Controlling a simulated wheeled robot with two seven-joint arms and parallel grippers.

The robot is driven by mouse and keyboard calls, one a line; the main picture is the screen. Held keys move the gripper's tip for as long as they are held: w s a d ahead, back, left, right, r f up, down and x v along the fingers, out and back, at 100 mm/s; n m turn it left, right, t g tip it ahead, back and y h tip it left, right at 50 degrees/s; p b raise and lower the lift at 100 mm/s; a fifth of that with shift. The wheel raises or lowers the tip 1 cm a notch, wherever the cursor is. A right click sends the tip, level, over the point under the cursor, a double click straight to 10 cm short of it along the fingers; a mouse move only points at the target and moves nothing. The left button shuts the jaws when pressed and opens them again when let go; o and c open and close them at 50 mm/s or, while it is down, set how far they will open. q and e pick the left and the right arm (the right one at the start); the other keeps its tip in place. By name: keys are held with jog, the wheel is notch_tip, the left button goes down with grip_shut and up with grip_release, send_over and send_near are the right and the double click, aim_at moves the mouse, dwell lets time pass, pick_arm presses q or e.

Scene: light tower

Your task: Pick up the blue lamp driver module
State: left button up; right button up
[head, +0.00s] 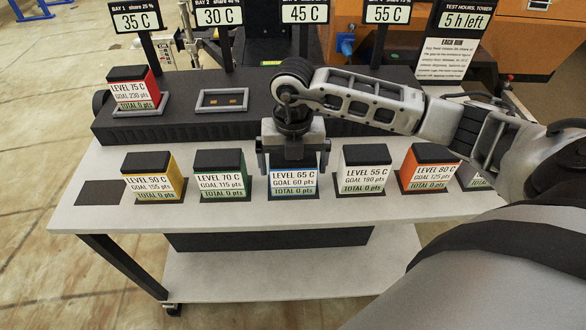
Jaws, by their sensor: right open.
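The blue lamp driver module (293,183) stands upright on a dark pad in the middle of the table's front row. Its white label reads LEVEL 65 C, GOAL 60 pts, TOTAL 0 pts, with a blue edge showing. My right gripper (293,160) is over it from above, open, with one finger at each side of its dark top. Whether the fingers touch it I cannot tell; the gripper hides part of its top. My left gripper is not in view.
Yellow (153,187), green (221,186), white (362,179) and orange (428,177) modules share the row; another is partly behind my arm. An empty pad (100,192) is at left. A red module (134,98) sits in the dark rack (180,122) behind, beside an empty bay (221,99).

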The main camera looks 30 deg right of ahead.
jog(key=c, duration=1)
jog(key=shift+r, duration=0.1)
jog(key=shift+c, duration=0.9)
